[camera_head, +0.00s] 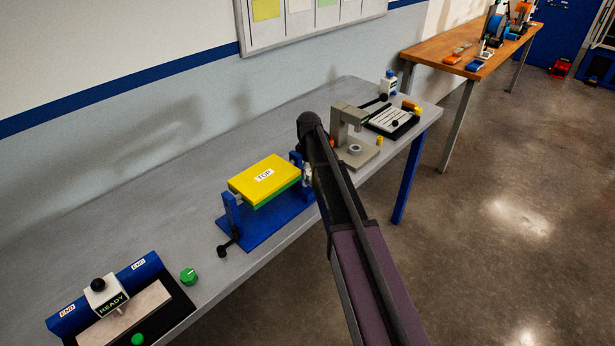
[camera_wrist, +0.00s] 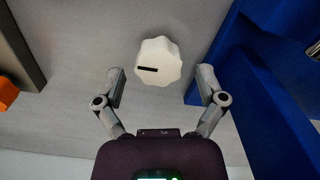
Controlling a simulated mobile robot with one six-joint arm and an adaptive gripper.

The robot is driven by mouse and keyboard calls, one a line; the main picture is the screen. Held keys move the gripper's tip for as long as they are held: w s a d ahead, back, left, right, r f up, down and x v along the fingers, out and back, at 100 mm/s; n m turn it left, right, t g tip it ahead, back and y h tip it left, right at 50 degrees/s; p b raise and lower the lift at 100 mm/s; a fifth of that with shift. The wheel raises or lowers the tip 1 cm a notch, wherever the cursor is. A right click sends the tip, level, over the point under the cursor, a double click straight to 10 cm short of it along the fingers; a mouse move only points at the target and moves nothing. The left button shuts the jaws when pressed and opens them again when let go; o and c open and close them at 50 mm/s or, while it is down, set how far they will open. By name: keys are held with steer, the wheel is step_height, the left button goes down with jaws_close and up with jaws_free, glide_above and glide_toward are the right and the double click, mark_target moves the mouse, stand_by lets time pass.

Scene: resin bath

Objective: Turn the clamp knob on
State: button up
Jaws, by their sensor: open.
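A white scalloped knob (camera_wrist: 165,52) with a short black mark shows in the wrist view, on the grey bench top. The mark lies nearly level in that picture. My gripper (camera_wrist: 160,76) is open, one finger on each side of the knob's near side, with visible gaps; I cannot tell its height above the knob. A blue fixture (camera_head: 262,232) holding a yellow block marked TOP (camera_head: 262,180) stands on the bench in the head view. The blue fixture is also beside my right finger in the wrist view (camera_wrist: 247,75). In the head view my arm hides the knob.
A grey-beige stand (camera_head: 343,120) is right of my arm, with a tray (camera_head: 391,122) beyond it. A green knob (camera_head: 189,275) and a blue bar with a READY block (camera_head: 104,295) are at the lower left. Bare bench lies behind the blue fixture.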

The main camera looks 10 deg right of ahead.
steer(key=shift+f, duration=0.4)
steer(key=shift+a, duration=0.1)
steer(key=c, duration=1.1)
